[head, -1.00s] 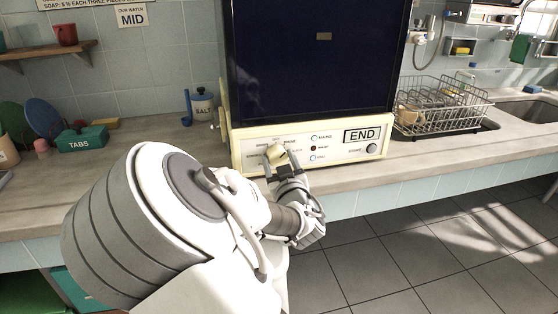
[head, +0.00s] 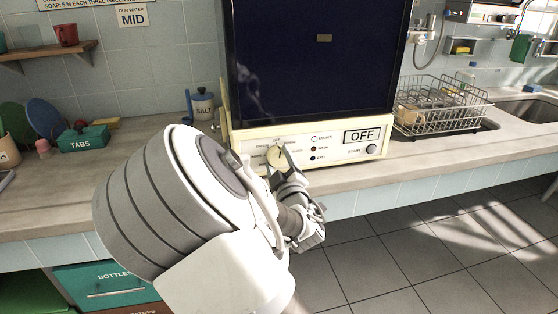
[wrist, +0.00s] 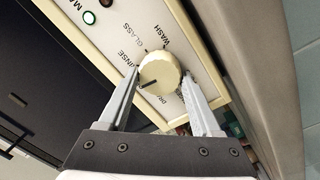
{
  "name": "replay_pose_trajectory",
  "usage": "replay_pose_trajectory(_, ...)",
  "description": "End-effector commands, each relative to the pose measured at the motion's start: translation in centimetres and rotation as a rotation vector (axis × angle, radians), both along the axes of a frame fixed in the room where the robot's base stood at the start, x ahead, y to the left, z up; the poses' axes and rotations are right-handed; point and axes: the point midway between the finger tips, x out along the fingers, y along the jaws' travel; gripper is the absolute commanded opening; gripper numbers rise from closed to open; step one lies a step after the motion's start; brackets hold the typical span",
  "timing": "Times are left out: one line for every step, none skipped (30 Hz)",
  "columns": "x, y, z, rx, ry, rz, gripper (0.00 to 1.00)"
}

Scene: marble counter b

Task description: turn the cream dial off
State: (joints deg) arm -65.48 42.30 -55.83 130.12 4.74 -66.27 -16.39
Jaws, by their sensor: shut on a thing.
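The cream dial (head: 277,155) is a round knob on the left of the cream control panel; it also shows in the wrist view (wrist: 163,70). Its dark pointer mark lies at the lower left of the knob in the wrist view, in the gap between printed labels. My gripper (wrist: 162,78) is shut on the dial, one finger on each side. In the head view my gripper (head: 279,163) partly covers the dial from below. The display (head: 361,136) at the panel's right reads OFF.
A dark machine door (head: 318,60) rises above the panel.

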Motion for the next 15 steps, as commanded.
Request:
replay_pose_trajectory(0.04, 0.01, 0.15, -0.023, -0.01, 0.001, 0.1)
replay_pose_trajectory(0.05, 0.01, 0.14, -0.038, -0.014, 0.0, 0.1)
replay_pose_trajectory(0.05, 0.01, 0.14, -0.055, -0.019, 0.0, 0.1)
replay_pose_trajectory(0.06, 0.01, 0.14, -0.067, -0.023, 0.001, 0.1)
replay_pose_trajectory(0.06, 0.0, 0.14, -0.077, -0.026, 0.001, 0.1)
replay_pose_trajectory(0.06, 0.0, 0.14, -0.089, -0.03, 0.0, 0.1)
replay_pose_trajectory(0.06, -0.01, 0.13, -0.098, -0.033, 0.0, 0.1)
replay_pose_trajectory(0.06, 0.0, 0.12, -0.105, -0.034, 0.0, 0.1)
replay_pose_trajectory(0.06, -0.01, 0.12, -0.113, -0.036, 0.0, 0.1)
replay_pose_trajectory(0.06, -0.01, 0.12, -0.117, -0.038, 0.0, 0.1)
replay_pose_trajectory(0.06, 0.0, 0.11, -0.122, -0.039, 0.0, 0.1)
replay_pose_trajectory(0.06, 0.0, 0.11, -0.127, -0.041, 0.0, 0.1)
replay_pose_trajectory(0.07, 0.0, 0.11, -0.129, -0.041, 0.0, 0.1)
replay_pose_trajectory(0.07, 0.0, 0.11, -0.131, -0.042, 0.0, 0.1)
replay_pose_trajectory(0.07, 0.0, 0.11, -0.132, -0.042, 0.0, 0.1)
